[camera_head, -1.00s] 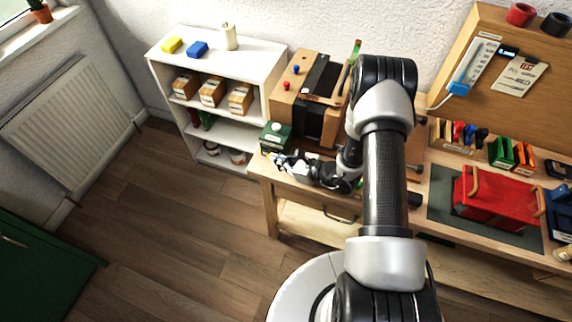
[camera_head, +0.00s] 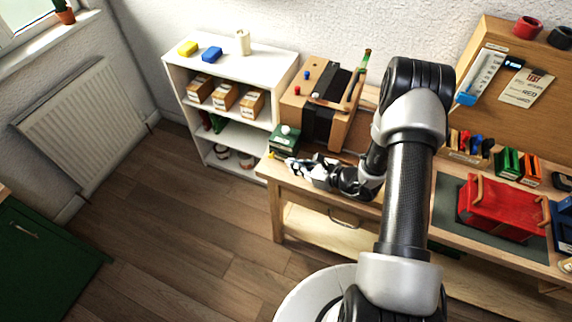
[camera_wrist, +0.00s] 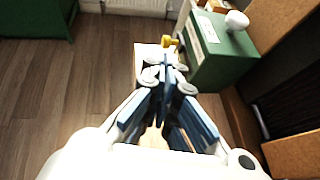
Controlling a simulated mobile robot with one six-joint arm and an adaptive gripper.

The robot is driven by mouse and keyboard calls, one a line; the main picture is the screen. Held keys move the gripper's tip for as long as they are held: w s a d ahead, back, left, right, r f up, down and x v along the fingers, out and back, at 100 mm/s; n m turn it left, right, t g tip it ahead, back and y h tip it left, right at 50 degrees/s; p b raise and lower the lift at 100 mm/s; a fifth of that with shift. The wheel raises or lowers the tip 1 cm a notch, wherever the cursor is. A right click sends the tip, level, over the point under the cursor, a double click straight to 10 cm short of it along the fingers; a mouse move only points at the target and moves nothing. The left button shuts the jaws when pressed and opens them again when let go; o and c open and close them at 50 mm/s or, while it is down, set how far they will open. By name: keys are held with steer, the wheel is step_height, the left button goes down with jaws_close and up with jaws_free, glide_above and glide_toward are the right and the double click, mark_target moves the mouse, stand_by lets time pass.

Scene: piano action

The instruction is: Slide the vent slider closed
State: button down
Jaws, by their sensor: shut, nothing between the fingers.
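A green box (camera_head: 284,144) with a white knob stands at the left end of the workbench. In the wrist view the green box (camera_wrist: 226,55) is at upper right, with a pale plate on its near side. A small yellow knob (camera_wrist: 168,41) shows just beyond my fingertips; I cannot tell whether it is the vent slider or whether they touch it. My gripper (camera_wrist: 165,65) is shut and empty, left of the box. In the head view my gripper (camera_head: 283,161) is low in front of the box.
A wooden piano action model (camera_head: 340,110) stands right behind the box. A white shelf (camera_head: 225,60) is behind on the left. A red toolbox (camera_head: 495,208) sits on the workbench (camera_head: 300,195) to the right. The floor on the left is open.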

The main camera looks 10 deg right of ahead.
steer(key=v, duration=0.6)
steer(key=shift+w+d+p, duration=0.2)
steer(key=shift+d+p, duration=0.1)
steer(key=shift+p, duration=0.1)
steer(key=s+a+r+n+g+y+b, duration=0.1)
steer(key=s+a+r+n+g, duration=0.3)
steer(key=a+r+n, duration=0.45)
steer(key=s+a+r+n+g+y+b, duration=0.1)
steer(key=s+a+r+n+g, duration=0.35)
steer(key=r, duration=0.65)
steer(key=s+d+r+n+t+h, duration=0.1)
steer(key=s+d+r+n+h, duration=0.1)
steer(key=s+n, duration=0.3)
steer(key=s+d+r+n+t+h+b, duration=0.1)
steer(key=s+d+r+n+h, duration=0.2)
steer(key=s+r+n+h, duration=0.1)
steer(key=s+d+r+n+t+h, duration=0.1)
steer(key=s+d+r+n+h, duration=0.2)
steer(key=s+n+h, duration=0.1)
steer(key=shift+s+n+b, duration=0.3)
steer(key=shift+s+n, duration=0.6)
steer(key=shift+s, duration=0.35)
